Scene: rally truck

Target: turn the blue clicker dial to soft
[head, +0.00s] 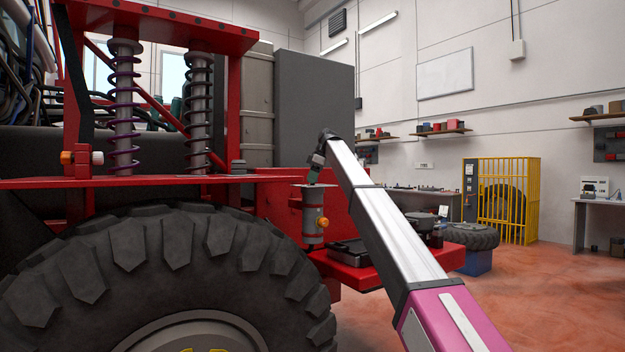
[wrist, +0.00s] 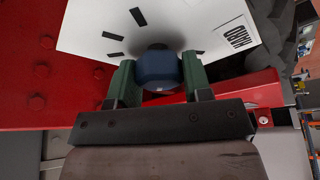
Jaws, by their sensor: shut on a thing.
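The blue clicker dial (wrist: 160,71) is in the middle of the wrist view, in front of a white plate (wrist: 85,30) with black tick marks. A label reading HARD (wrist: 236,36), turned in the picture, is on the plate's right part. No soft label shows. My gripper (wrist: 157,78) has its green fingers on both sides of the dial and is shut on it. The dial's pointer, if any, is hidden. In the head view my gripper (head: 315,172) reaches down at the top of a grey cylinder (head: 313,220) on the red truck; the dial is not clearly visible there.
A big black tyre (head: 150,260) fills the lower left. Purple and black coil springs (head: 123,110) stand above it under a red frame (head: 180,25). A red shelf (head: 355,272) with dark parts lies below my arm. Open floor (head: 560,280) is at right.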

